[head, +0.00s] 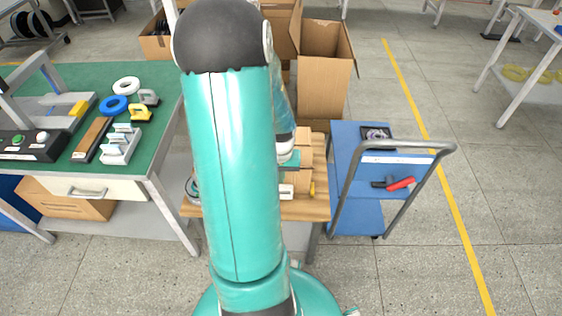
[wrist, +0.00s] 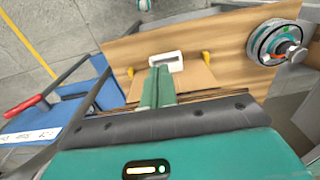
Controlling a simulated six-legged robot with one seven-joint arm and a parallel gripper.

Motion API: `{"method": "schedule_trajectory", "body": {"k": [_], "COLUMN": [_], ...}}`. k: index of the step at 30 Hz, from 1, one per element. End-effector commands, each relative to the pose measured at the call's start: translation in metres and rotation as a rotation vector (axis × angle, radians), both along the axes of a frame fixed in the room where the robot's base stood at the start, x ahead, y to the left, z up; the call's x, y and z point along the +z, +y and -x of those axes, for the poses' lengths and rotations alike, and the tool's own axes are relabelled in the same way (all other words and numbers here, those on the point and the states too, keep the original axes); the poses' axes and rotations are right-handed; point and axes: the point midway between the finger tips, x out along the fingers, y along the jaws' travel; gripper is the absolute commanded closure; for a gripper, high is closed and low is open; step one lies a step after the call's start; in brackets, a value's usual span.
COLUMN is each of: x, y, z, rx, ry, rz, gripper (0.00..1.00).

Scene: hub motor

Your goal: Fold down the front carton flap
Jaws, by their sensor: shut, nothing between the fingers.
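The small open carton (head: 303,180) stands on the wooden bench, partly hidden behind my arm in the head view. In the wrist view a tan cardboard panel (wrist: 197,78), which looks like a carton flap, lies under and beside my fingers. My gripper (wrist: 160,72) is shut and empty, with its green fingers over this panel. I cannot tell whether they touch it. A white slotted piece (wrist: 166,61) is just beyond the fingertips. Much of the carton is hidden by my gripper body, so the flap's angle is unclear.
A hub motor (wrist: 276,43) sits on the wooden bench top (wrist: 222,35). A blue cart (head: 352,150) with a red-handled tool (head: 401,184) stands close to the right. A green table (head: 75,85) is at the left. The floor beyond the cart is clear.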

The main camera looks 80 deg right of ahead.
Motion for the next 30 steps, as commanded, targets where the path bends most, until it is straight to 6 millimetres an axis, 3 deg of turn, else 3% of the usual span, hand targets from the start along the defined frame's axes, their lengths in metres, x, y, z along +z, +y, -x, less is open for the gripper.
{"method": "schedule_trajectory", "body": {"k": [30], "x": [0.000], "y": [-0.064], "z": [-0.014], "rx": [-0.001], "ry": [0.000], "rz": [0.001], "gripper": [1.00]}}
